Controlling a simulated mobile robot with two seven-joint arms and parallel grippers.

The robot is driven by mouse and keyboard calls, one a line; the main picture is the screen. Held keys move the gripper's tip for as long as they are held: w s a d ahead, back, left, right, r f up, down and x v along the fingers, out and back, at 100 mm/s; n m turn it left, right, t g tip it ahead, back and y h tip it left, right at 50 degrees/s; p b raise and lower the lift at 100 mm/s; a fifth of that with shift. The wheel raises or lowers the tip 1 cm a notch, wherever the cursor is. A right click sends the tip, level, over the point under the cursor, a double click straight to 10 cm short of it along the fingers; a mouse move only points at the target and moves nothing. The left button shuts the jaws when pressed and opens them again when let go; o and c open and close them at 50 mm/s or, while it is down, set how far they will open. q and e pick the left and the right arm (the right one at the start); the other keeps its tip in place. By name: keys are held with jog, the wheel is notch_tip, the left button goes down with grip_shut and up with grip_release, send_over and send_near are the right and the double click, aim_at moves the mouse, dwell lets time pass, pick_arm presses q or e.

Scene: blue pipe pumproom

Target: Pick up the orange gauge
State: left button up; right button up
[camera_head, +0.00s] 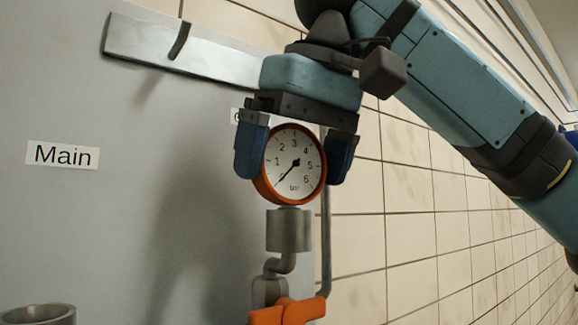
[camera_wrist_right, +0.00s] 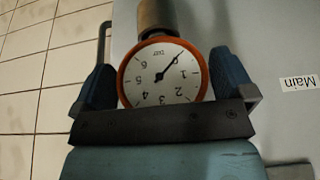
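The orange gauge (camera_head: 293,163) has an orange rim, a white dial marked in bar and a black needle. It sits upright on top of a grey pipe fitting (camera_head: 288,230). My right gripper (camera_head: 297,160) comes down from above with its blue fingers wide apart, one on each side of the gauge. The right wrist view shows the gauge (camera_wrist_right: 162,73) between the two fingers (camera_wrist_right: 163,82), very close to both. I cannot tell whether either finger touches it. My left gripper is not in view.
An orange valve handle (camera_head: 288,312) is below the gauge, and a thin grey pipe (camera_head: 326,240) runs just to its right. A metal strip with a hook (camera_head: 190,50) is at upper left. A "Main" label (camera_head: 62,155) is on the grey panel. A grey pipe end (camera_head: 38,314) is at lower left.

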jog(key=shift+s, duration=0.15)
jog(key=c, duration=0.7)
jog(key=shift+c, duration=0.3)
jog(key=shift+r, duration=0.1)
